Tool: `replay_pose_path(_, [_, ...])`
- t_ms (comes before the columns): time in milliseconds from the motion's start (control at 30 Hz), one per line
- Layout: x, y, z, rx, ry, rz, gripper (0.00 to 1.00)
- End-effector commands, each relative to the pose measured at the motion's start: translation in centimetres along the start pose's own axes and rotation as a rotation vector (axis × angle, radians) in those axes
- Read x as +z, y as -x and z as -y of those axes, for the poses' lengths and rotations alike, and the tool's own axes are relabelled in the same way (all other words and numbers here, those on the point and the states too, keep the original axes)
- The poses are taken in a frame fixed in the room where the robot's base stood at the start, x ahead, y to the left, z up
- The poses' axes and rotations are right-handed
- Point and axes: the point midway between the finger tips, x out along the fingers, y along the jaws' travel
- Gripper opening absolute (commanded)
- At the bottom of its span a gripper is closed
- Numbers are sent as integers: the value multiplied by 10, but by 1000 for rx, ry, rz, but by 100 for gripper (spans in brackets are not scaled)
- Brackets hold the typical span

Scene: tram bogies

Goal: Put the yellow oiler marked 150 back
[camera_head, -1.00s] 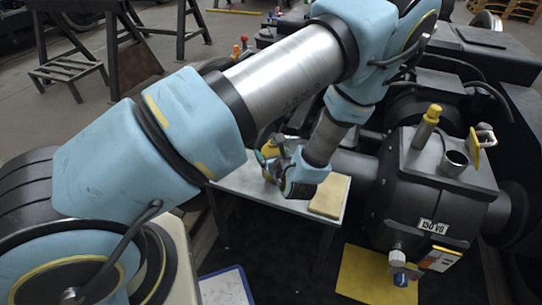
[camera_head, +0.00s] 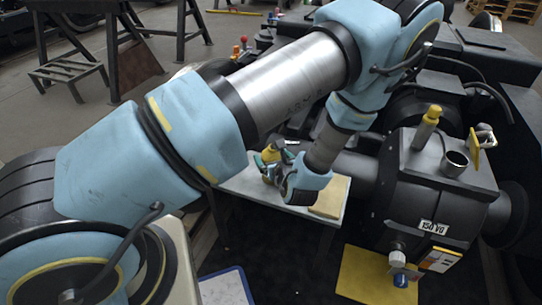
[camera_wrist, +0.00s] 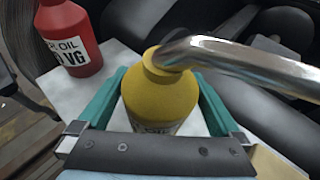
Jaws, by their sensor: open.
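The yellow oiler (camera_wrist: 160,98) stands between the fingers of my gripper (camera_wrist: 160,76) in the wrist view. It has a bent metal spout running to the right. Its label is mostly hidden by the gripper body, so I cannot read the number. The teal fingers are open, one on each side of the oiler. In the head view the yellow oiler (camera_head: 270,154) shows at the small table (camera_head: 328,218), partly hidden by my gripper (camera_head: 275,158).
A red oiler (camera_wrist: 68,40) with a "VG" label stands to the left in the wrist view. A tan pad (camera_head: 329,200) lies on the table. The dark gearbox (camera_head: 430,190) marked "150 VG" stands to the right, by a yellow mat (camera_head: 372,278).

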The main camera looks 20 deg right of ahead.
Motion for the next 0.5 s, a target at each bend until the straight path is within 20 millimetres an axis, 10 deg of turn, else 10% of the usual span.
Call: replay_pose_path(500, [0,98,1,-3,-1,0,100])
